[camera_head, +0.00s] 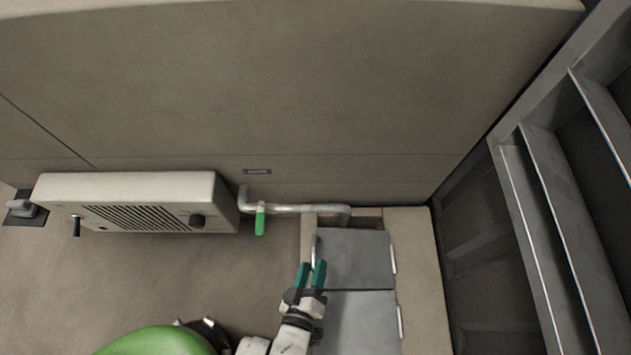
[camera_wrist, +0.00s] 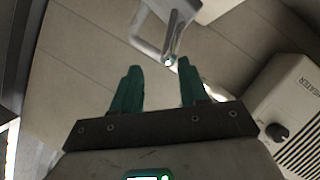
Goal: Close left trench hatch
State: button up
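Two flat grey hatch panels lie one behind the other in the floor at the lower middle right of the head view. The far panel (camera_head: 358,262) and the near panel (camera_head: 358,325) have pale fittings along their right edges. A pale upright bar stands at the far panel's left edge. I cannot tell which one is the left hatch. Both look flat, with a narrow dark gap beyond the far panel. My gripper (camera_head: 312,264) is over the far panel's left edge, beside that bar. In the wrist view its two green fingers (camera_wrist: 158,80) are apart with nothing between them.
A white heater (camera_head: 140,202) stands against the wall at left, also in the wrist view (camera_wrist: 292,105). A metal pipe (camera_head: 295,208) with a green lever (camera_head: 260,220) runs between heater and panels. Metal stairs (camera_head: 560,220) rise at right. Floor left of the panels is clear.

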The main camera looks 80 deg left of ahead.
jog(key=p+v, duration=0.2)
jog(key=v, duration=0.4)
jog(key=shift+d, duration=0.35)
jog(key=shift+r, duration=0.1)
jog(key=w+d+r+m+t+h, duration=0.2)
jog(key=w+d+m+h, duration=0.75)
jog(key=w+d, duration=0.65)
jog(key=s+d+r+m+g+h, duration=0.15)
jog(key=d+r+m, duration=0.3)
jog(key=d, duration=0.45)
jog(key=d+r+m+g+h, duration=0.35)
jog(key=d+m, duration=0.25)
jog(key=d, duration=0.4)
jog(key=s+d+r+m+g+p, duration=0.1)
jog(key=s+d+r+m, duration=0.2)
jog(key=s+d+r, duration=0.15)
notch_tip(320, 180, up, 31)
jog(key=a+p, duration=0.1)
jog(key=p, duration=3)
